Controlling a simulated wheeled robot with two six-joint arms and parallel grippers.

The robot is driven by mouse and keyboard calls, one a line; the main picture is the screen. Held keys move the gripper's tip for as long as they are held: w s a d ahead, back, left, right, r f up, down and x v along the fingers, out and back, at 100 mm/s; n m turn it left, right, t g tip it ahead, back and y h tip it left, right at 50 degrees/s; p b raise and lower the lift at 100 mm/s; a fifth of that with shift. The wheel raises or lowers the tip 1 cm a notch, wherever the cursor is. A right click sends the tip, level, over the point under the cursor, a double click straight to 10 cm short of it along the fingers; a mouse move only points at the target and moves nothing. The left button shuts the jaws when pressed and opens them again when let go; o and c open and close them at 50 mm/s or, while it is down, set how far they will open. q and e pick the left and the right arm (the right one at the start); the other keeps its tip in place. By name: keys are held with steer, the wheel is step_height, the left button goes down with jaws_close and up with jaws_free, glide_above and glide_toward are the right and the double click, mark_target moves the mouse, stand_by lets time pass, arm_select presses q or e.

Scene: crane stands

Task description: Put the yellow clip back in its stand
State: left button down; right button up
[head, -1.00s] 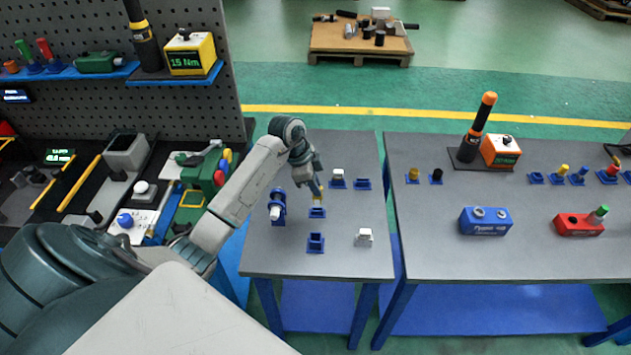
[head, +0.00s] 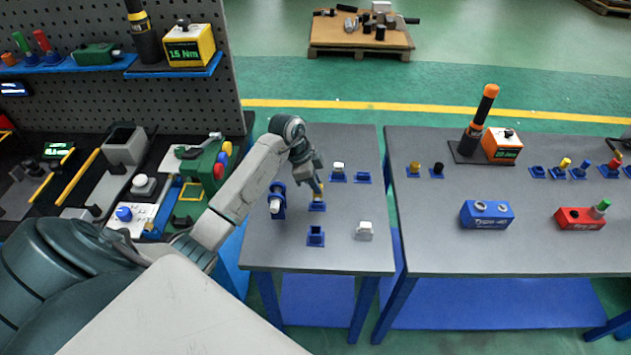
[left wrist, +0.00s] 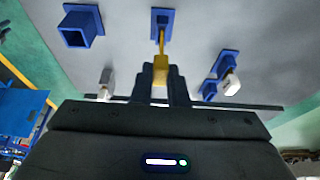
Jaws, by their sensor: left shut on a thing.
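My left gripper (head: 317,184) is shut on the yellow clip (head: 319,192), over the middle of the small grey table. In the left wrist view the clip (left wrist: 161,68) sits between the fingers (left wrist: 161,84), its thin end pointing away from me. That thin end overlaps a small blue stand (left wrist: 162,17), which also shows right under the clip in the head view (head: 317,207). The clip's lower end meets the stand in the picture; I cannot tell how deep it is in. My right gripper is not in view.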

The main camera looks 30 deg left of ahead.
arm_select(q)
steer(key=shift+f+b, duration=0.4)
steer(key=shift+f, duration=0.7)
steer(key=c, duration=1.4)
jaws_free()
steer(key=shift+c, duration=0.2)
steer(key=shift+o, duration=0.5)
steer(key=shift+r, duration=0.1)
steer(key=p+v, duration=0.2)
steer(key=shift+r+p, duration=0.25)
steer(key=shift+p, duration=0.1)
steer(key=shift+p+v, duration=1.05)
steer(key=shift+v, duration=0.15)
steer(key=shift+a, duration=0.1)
